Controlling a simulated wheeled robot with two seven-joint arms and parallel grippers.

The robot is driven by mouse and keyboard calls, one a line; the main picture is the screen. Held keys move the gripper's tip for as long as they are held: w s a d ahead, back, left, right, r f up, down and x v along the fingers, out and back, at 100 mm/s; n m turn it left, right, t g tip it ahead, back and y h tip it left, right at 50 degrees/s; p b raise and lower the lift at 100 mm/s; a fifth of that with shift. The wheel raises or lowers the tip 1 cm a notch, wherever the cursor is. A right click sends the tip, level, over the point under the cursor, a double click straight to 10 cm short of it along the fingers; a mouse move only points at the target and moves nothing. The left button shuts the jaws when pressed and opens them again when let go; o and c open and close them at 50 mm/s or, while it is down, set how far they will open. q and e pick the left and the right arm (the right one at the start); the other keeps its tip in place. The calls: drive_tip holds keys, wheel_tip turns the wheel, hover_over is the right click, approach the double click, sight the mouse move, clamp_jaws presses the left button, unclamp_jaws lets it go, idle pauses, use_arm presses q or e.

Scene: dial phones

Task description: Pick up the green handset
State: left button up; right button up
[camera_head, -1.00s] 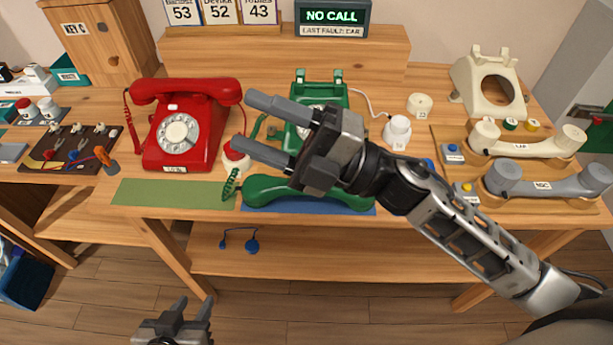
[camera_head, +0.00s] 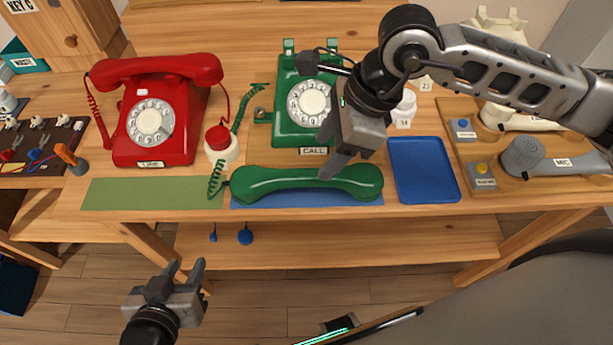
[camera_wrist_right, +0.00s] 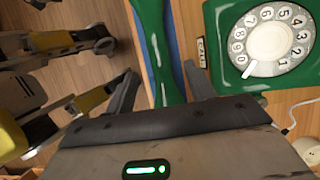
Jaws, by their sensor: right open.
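The green handset (camera_head: 265,184) lies across a blue mat (camera_head: 250,202) at the table's front edge, in front of the green dial phone (camera_head: 290,128). My right gripper (camera_head: 332,160) points down over the right half of the handset and is open. In the right wrist view, the handset (camera_wrist_right: 153,35) runs between the two spread fingers of this gripper (camera_wrist_right: 160,77); I cannot tell whether they touch it. My left gripper (camera_head: 185,268) is open and empty, low in front of the table.
A red phone (camera_head: 185,110) stands to the left, with a red-topped white button (camera_head: 222,147) beside it. A blue tray (camera_head: 425,170) lies right of the handset. A grey handset (camera_head: 565,165) rests on a wooden stand at the right. The green mat (camera_head: 145,194) is bare.

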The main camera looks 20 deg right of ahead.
sight(310, 173)
drive_tip(key=p+x, duration=0.1)
drive_tip(key=x, duration=0.7)
drive_tip(key=shift+a+f, duration=0.15)
drive_tip(key=shift+f, duration=0.2)
drive_tip(key=shift+r, duration=0.1)
clamp_jaws()
